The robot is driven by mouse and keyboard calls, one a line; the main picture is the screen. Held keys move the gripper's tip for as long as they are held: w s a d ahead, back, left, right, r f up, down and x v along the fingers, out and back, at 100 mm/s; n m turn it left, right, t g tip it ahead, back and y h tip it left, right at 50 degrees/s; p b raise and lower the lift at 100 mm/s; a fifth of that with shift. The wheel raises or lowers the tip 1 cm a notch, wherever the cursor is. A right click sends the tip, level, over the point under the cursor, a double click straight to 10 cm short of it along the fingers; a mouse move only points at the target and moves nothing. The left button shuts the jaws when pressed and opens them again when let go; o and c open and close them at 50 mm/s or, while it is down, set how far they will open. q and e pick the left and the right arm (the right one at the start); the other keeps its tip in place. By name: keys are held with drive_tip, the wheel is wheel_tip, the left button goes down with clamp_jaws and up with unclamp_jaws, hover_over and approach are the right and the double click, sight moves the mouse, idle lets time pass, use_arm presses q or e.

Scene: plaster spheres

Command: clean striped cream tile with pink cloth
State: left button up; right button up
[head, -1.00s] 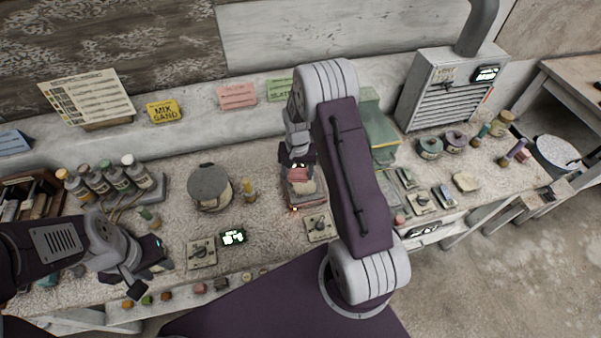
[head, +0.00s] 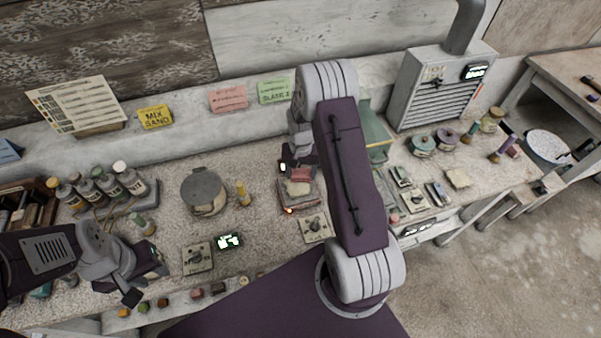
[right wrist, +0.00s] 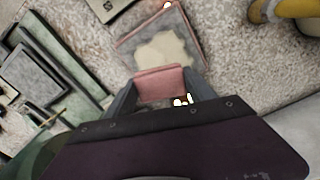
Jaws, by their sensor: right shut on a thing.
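My right gripper (right wrist: 160,92) is shut on the folded pink cloth (right wrist: 160,82), which also shows below the wrist in the head view (head: 300,174). The cloth is at the near edge of a square framed tile (right wrist: 188,28); I cannot tell whether it touches. The tile has an irregular cream patch in its middle, and I cannot make out stripes. In the head view the tile (head: 300,190) is partly hidden by the cloth and my right arm. My left gripper (head: 146,284) is open and empty over the bench's front left.
A round lidded pot (head: 204,191) is further left. Bare bench shows around the pot.

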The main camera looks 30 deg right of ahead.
drive_tip(key=shift+f+b, duration=0.35)
drive_tip(key=shift+f, duration=0.2)
drive_tip(key=shift+w+a+r, duration=0.15)
drive_tip(key=shift+w+a, duration=0.1)
drive_tip(key=shift+a, duration=0.15)
drive_tip(key=shift+w+a, duration=0.3)
drive_tip(key=shift+a, duration=0.2)
drive_tip(key=shift+s+d+p, duration=0.35)
drive_tip(key=shift+s+d, duration=0.15)
drive_tip(key=shift+d, duration=0.3)
drive_tip(key=shift+s+d, duration=0.65)
drive_tip(key=shift+d, duration=0.3)
drive_tip(key=shift+w+a, duration=0.4)
drive_tip(key=shift+a, duration=0.15)
drive_tip(key=shift+w+a, duration=0.25)
drive_tip(key=shift+a, duration=0.15)
